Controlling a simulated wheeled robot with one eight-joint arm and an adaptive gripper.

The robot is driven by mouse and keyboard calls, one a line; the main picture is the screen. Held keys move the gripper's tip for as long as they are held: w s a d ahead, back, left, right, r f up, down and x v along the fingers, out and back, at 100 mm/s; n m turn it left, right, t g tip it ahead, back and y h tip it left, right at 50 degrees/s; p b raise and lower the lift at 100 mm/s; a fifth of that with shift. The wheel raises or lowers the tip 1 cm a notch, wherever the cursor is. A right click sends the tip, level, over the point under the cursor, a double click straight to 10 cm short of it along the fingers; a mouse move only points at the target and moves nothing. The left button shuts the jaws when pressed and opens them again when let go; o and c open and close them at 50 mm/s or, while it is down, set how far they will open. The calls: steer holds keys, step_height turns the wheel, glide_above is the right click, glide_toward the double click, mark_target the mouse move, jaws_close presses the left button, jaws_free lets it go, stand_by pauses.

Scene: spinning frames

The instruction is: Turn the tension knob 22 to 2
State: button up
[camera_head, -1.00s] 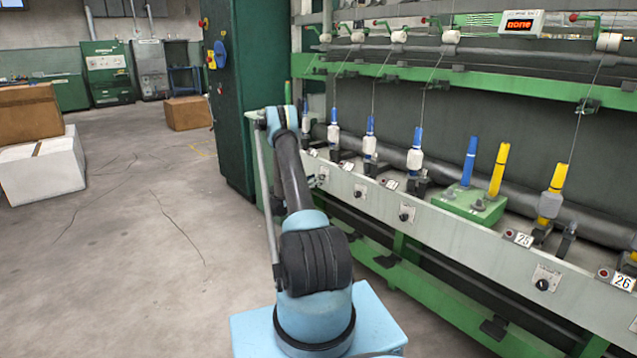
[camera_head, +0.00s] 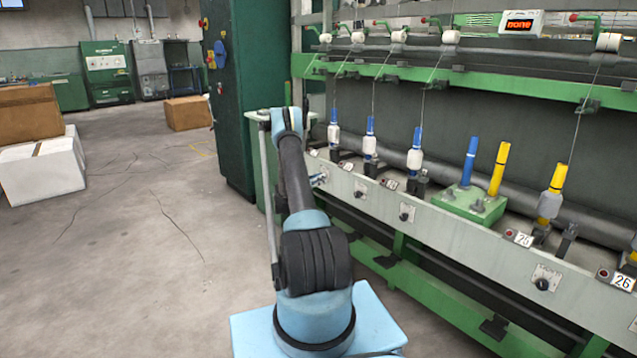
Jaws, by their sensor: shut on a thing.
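The tension knob 22 sits on the far left of the grey front rail, beside the first small label (camera_head: 312,152); the label is too small to read. My gripper (camera_head: 320,180) is a small grey shape at that spot, against the rail. It is shut on the knob, which it largely hides. The knob's pointer and setting cannot be seen.
Similar knobs sit further right on the rail (camera_head: 455,232), one (camera_head: 360,193) closest to my gripper, one (camera_head: 405,213) beyond it and one (camera_head: 543,283) by label 25 (camera_head: 523,239). Spindles stand behind the rail.

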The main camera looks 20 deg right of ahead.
steer(key=shift+n, duration=0.7)
steer(key=shift+w, duration=0.1)
steer(key=o, duration=1)
steer(key=shift+o, duration=0.2)
steer(key=v, duration=1.2)
steer(key=shift+r, duration=0.1)
